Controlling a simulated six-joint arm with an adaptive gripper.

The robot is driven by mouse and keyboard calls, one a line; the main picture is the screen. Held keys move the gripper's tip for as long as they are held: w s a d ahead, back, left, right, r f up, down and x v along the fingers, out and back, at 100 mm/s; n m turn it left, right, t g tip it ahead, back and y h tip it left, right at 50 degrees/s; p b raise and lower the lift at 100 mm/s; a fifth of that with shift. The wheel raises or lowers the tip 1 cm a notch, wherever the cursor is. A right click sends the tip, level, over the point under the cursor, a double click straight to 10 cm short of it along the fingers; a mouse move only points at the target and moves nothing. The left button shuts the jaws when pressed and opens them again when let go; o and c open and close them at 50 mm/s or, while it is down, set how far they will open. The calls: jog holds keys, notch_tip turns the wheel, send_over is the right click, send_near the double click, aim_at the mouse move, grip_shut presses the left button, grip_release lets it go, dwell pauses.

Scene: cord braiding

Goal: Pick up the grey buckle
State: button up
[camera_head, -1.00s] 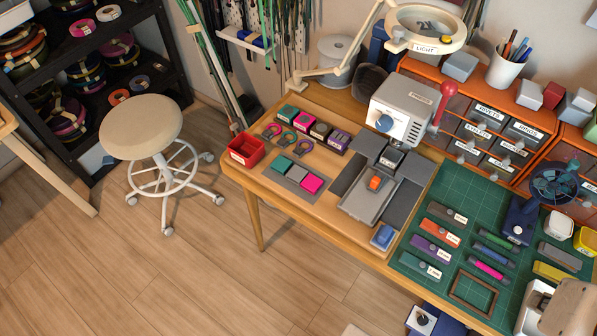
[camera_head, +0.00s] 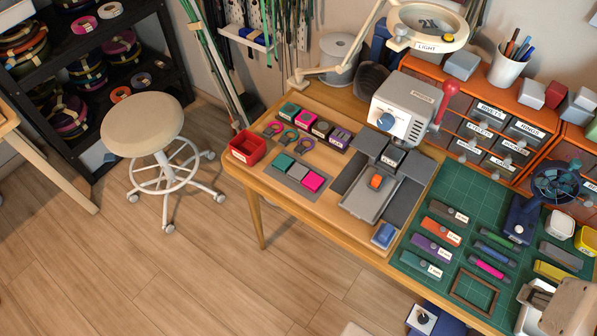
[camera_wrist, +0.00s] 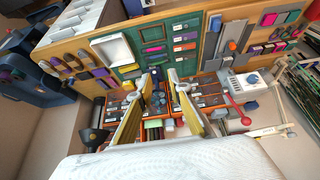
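A grey block (camera_head: 298,172), which I take for the grey buckle, lies on a flat grey tray (camera_head: 272,176) at the left of the wooden bench. It sits between a teal block (camera_head: 283,163) and a magenta block (camera_head: 313,181). In the wrist view, the small coloured pieces at the upper right are too small to tell apart surely. My gripper (camera_wrist: 159,80) shows there with its two fingers apart and nothing visible between them. It is away from the tray.
A red bin (camera_head: 247,149) stands left of the tray. Coloured hooked pieces (camera_head: 289,138) and several boxes (camera_head: 305,119) lie behind it. A grey press (camera_head: 404,105) stands to the right, near the lamp (camera_head: 426,27). A green mat (camera_head: 465,215) holds several tools.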

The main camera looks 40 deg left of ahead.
jog(key=o, duration=0.6)
jog(key=shift+w, duration=0.1)
